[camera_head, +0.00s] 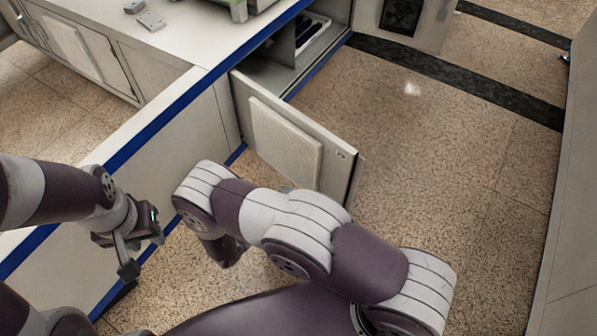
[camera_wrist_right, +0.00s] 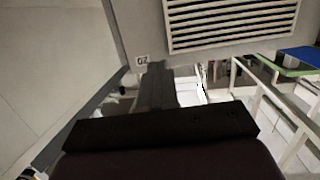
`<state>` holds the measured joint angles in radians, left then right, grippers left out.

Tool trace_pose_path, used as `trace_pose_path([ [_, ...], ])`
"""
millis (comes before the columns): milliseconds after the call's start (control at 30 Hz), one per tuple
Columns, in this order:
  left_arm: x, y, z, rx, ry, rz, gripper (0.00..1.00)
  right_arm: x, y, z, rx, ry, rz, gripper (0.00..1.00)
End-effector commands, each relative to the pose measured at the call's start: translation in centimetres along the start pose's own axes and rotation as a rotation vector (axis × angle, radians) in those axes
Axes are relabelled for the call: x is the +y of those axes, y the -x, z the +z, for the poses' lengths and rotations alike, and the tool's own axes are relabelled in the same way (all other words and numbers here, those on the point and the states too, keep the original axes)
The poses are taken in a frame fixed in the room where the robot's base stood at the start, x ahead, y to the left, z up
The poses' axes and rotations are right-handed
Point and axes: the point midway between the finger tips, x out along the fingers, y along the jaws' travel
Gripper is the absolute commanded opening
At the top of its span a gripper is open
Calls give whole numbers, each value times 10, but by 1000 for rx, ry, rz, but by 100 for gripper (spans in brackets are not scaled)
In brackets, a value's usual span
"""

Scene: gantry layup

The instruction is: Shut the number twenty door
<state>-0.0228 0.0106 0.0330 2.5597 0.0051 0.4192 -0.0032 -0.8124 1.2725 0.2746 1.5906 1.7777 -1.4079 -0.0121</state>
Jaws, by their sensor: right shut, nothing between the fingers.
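The door (camera_head: 285,143) stands open, swung out from the bench front, with a raised panel on its face and a small tag (camera_head: 341,155) near its free upper corner. In the right wrist view the tag (camera_wrist_right: 142,60) shows upside down and reads 20, beside a slatted panel (camera_wrist_right: 232,18). My right gripper (camera_wrist_right: 160,84) is shut and empty, close to the door; I cannot tell whether it touches. In the head view my right arm hides it and covers the door's lower part. My left gripper (camera_head: 132,262) hangs by the bench front, away from the door; its opening is unclear.
The blue-edged bench (camera_head: 165,42) runs along the left, with an open compartment (camera_head: 268,75) behind the door. Small grey parts (camera_head: 150,20) lie on top. Speckled floor (camera_head: 440,140) is clear to the right, up to a pale wall or cabinet (camera_head: 575,220).

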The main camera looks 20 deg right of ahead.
Motion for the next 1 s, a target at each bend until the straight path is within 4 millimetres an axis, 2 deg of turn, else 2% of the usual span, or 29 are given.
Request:
trace_pose_path([
  [33, 0, 1, 0, 0, 0, 0, 37, 6, 1, -16, 67, -16, 45, 0],
  [100, 0, 1, 0, 0, 0, 0, 37, 13, 2, -30, 136, -16, 77, 0],
  [167, 0, 0, 0, -1, 0, 0, 37, 14, 1, -35, 162, -14, 79, 0],
  [367, 0, -8, 1, -1, 0, 0, 37, 16, -30, -39, 166, -15, 81, 0],
  [700, 0, -26, 3, -1, 0, 0, 37, 22, -102, -50, 164, -15, 80, 0],
  [800, 0, -32, 4, -1, 0, 0, 37, 22, -117, -53, 164, -16, 78, 0],
  [1000, 0, -36, 4, -1, 0, 0, 37, 23, -133, -58, 164, -15, 75, 0],
])
